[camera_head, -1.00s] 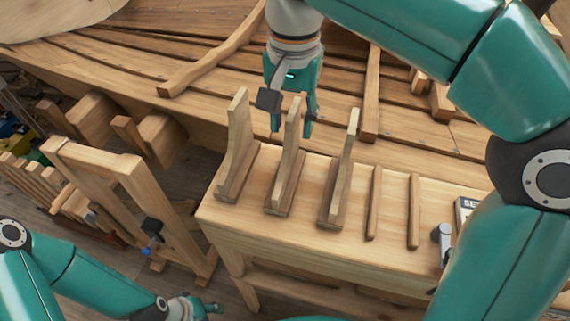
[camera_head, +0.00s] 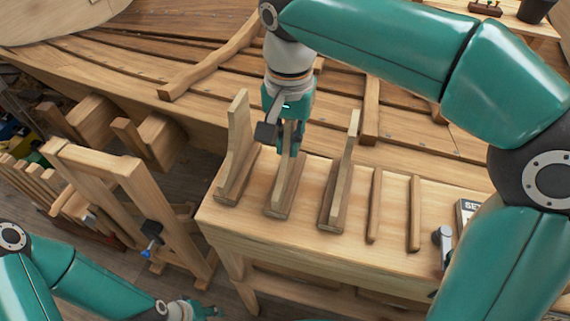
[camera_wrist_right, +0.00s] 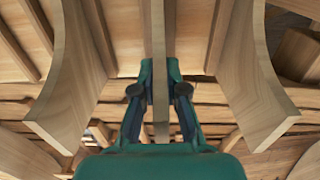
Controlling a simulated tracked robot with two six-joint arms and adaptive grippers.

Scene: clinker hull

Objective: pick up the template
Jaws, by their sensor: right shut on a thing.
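Three wooden templates stand upright in slotted wooden bases on the bench. The left template (camera_head: 238,140) and the right template (camera_head: 346,165) are clear of my grippers. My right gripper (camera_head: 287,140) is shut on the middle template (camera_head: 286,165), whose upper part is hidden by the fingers. In the right wrist view the fingers (camera_wrist_right: 160,92) close on both sides of the middle template's thin edge (camera_wrist_right: 159,60). The middle template still stands at its base (camera_head: 285,198). My left gripper (camera_head: 205,312) is low at the bottom edge, small and partly cut off.
The planked hull (camera_head: 120,65) lies close behind the bench. A wooden frame (camera_head: 135,185) with clamps stands at the left.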

